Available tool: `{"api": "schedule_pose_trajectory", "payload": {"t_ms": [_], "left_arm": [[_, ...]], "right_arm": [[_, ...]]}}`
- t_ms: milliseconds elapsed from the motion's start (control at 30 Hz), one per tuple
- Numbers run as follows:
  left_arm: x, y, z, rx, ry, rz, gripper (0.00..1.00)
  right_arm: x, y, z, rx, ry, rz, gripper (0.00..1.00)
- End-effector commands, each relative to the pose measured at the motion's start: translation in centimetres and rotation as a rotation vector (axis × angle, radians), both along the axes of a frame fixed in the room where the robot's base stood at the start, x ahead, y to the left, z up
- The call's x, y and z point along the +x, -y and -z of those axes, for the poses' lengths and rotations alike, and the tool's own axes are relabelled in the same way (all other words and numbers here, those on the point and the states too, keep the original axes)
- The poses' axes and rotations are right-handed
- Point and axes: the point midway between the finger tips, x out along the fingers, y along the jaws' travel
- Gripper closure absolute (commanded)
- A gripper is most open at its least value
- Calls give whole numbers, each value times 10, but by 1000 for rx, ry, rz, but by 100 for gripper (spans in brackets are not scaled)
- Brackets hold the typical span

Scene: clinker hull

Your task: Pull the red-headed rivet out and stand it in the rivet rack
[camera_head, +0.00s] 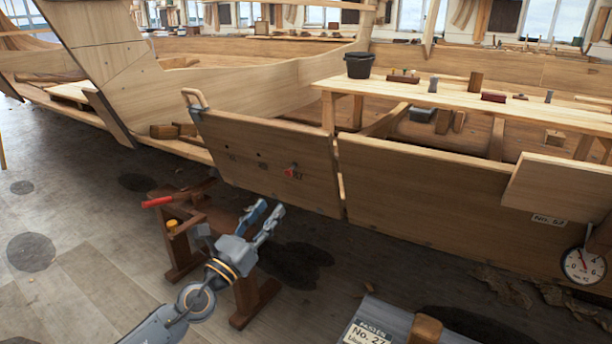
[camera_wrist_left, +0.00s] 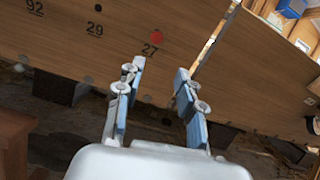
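The red-headed rivet (camera_head: 291,170) sits in the plank panel (camera_head: 265,150) of the hull side. Its round red head (camera_wrist_left: 156,38) shows in the left wrist view, just above the number 27. My left gripper (camera_head: 268,211) is below and in front of the panel. Its two blue-padded fingers are apart with nothing between them, and the fingertips (camera_wrist_left: 158,72) lie below the red head in the wrist view. The rivet's shank is hidden. I cannot make out for certain which thing is the rivet rack. My right gripper is not in view.
A wooden trestle (camera_head: 205,225) with a red-handled tool (camera_head: 158,201) and a yellow item (camera_head: 171,224) stands beside my left arm. A long bench (camera_head: 460,97) behind the panel holds a black bucket (camera_head: 360,65) and several small blocks. A dial gauge (camera_head: 583,266) hangs at the right.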

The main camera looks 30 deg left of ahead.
Motion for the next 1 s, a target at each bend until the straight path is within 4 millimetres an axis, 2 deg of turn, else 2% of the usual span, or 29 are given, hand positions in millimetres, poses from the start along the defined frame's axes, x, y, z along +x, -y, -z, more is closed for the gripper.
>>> {"api": "schedule_pose_trajectory", "payload": {"t_ms": [33,100,200,500,800,1000], "left_arm": [[0,-8,-9,47,11,-31,62],[0,-14,-12,90,22,-58,62],[3,-17,-15,108,29,-72,62],[30,-16,-27,103,30,-68,62],[63,-14,-36,100,29,-67,62],[78,-14,-41,102,28,-67,62]], "right_arm": [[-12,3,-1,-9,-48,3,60],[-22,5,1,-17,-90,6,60],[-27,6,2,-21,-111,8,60],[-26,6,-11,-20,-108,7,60],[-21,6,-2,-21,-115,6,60],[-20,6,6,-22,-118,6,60]]}}
